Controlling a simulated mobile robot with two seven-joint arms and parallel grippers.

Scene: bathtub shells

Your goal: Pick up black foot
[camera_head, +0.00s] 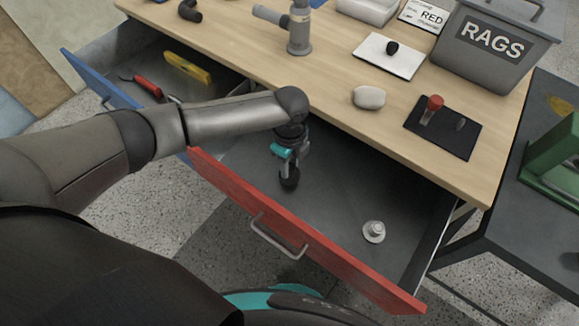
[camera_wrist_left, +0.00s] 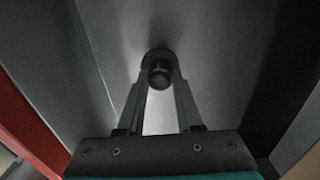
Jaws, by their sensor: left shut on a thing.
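The black foot (camera_head: 289,179) is in the open red drawer (camera_head: 330,187), near its left end. My left gripper (camera_head: 290,170) reaches down into the drawer from above and is shut on the foot. In the left wrist view the foot (camera_wrist_left: 159,72) sits between the two fingertips (camera_wrist_left: 159,88), with its round base beyond them. I cannot tell whether the base touches the drawer floor. My right gripper is not in view.
A light-coloured foot (camera_head: 373,231) stands in the drawer's right part. The red drawer front (camera_head: 300,235) with its handle borders it. A blue-fronted drawer (camera_head: 100,80) with tools is open at left. The wooden tabletop (camera_head: 330,75) holds a rags bin (camera_head: 490,50) and a pale soap-like piece (camera_head: 369,97).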

